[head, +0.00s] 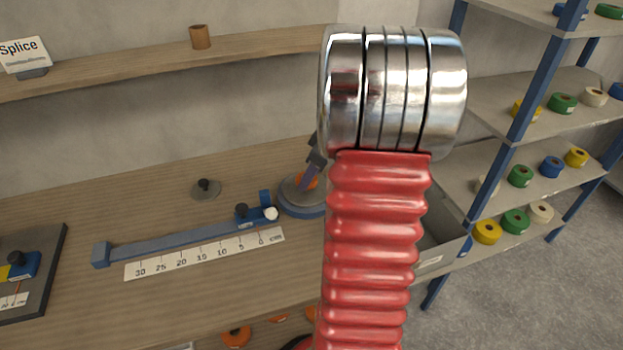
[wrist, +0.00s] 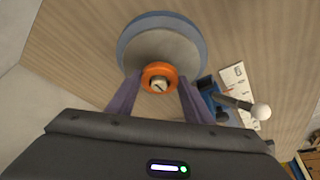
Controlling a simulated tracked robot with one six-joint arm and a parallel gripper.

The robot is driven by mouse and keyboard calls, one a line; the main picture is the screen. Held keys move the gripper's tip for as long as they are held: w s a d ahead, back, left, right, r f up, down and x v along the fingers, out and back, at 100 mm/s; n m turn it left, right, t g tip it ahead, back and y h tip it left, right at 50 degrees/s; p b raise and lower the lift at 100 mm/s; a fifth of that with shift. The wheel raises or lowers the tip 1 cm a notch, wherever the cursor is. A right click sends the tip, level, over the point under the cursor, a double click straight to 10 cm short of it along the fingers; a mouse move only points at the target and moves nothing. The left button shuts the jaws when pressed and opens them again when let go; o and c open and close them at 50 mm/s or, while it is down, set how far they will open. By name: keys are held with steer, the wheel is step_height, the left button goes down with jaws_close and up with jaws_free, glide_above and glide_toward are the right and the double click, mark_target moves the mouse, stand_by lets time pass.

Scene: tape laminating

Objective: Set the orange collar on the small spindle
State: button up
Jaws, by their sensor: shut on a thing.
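The orange collar (wrist: 147,77) is between my gripper's two purple fingers (wrist: 160,88) in the wrist view. A pale post top (wrist: 158,85) shows in its hole, so the collar appears around or directly over that post; its height there is unclear. Behind it is a wide grey disc with a blue rim (wrist: 165,45). In the head view the collar (head: 311,182) is a small orange patch beside my gripper (head: 308,178), over the disc (head: 298,207), largely hidden by my red arm. A small grey base with a dark peg (head: 205,187) stands left; which post is the small spindle is unclear.
A blue rail with a white-knobbed stop (head: 185,238) and a printed scale (head: 205,254) lie left of the disc. A dark splice board (head: 30,275) is at far left. Shelves of colored tape rolls (head: 515,220) stand right. Bare bench lies behind the rail.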

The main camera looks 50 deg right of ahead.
steer(key=shift+f, duration=0.9)
steer(key=o, duration=1)
steer(key=v, duration=1.2)
